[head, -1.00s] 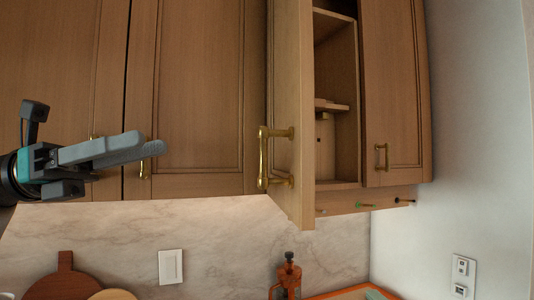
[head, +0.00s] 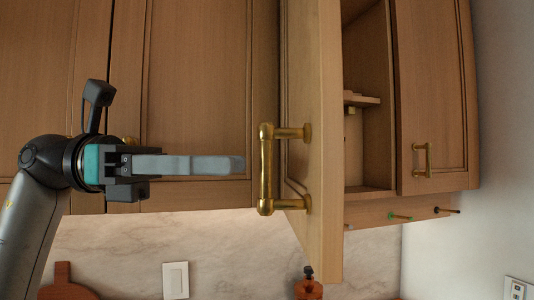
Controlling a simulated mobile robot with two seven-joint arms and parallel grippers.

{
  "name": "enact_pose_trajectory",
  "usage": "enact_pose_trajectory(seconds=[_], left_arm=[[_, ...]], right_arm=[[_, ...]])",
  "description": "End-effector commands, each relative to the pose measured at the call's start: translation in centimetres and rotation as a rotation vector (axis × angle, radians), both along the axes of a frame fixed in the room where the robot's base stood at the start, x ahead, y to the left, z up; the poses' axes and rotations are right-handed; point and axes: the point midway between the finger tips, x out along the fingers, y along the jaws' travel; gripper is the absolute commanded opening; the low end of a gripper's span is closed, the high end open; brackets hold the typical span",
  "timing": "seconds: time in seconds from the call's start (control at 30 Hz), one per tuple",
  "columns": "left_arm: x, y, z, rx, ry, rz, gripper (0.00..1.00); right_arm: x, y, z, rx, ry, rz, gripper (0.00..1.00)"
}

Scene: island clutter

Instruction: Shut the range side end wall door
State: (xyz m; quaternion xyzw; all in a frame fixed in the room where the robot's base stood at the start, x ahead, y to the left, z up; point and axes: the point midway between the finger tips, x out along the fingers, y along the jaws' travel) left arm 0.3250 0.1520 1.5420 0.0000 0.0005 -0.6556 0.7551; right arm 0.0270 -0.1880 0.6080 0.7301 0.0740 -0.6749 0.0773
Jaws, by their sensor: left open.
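A wooden wall cabinet door (head: 325,130) stands open, swung out toward me, with a brass bar handle (head: 266,170) on its left-facing side. Behind it the cabinet interior (head: 368,130) shows, with a shelf inside. My left gripper (head: 240,164) is open and empty, to the left of the brass handle and apart from it. Its fingers point right and overlap in the picture. My right gripper is not in view.
A closed cabinet door (head: 430,100) with a brass handle (head: 422,160) is to the right. Closed doors (head: 200,80) lie behind my left gripper. Pegs (head: 400,217) stick out below the cabinet. A wall switch (head: 175,280) and a dark-topped bottle (head: 308,285) are lower down.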

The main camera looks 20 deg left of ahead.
Motion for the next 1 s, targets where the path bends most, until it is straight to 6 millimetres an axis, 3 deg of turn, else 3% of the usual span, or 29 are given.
enact_pose_trajectory(seconds=[0.1, 0.3, 0.7, 1.0], left_arm=[[0.2, -2.4, 0.2, 0.000, -0.002, -0.005, 0.45], [0.6, -4.8, 0.1, -0.001, 0.000, -0.002, 0.45], [0.8, -5.6, 0.0, -0.001, -0.001, 0.000, 0.45], [0.8, -5.6, 0.0, -0.001, -0.001, 0.000, 0.12]], right_arm=[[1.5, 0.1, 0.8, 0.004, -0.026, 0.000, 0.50], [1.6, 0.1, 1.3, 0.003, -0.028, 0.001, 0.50], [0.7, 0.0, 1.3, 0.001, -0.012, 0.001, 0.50], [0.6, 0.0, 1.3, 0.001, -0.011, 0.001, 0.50]])
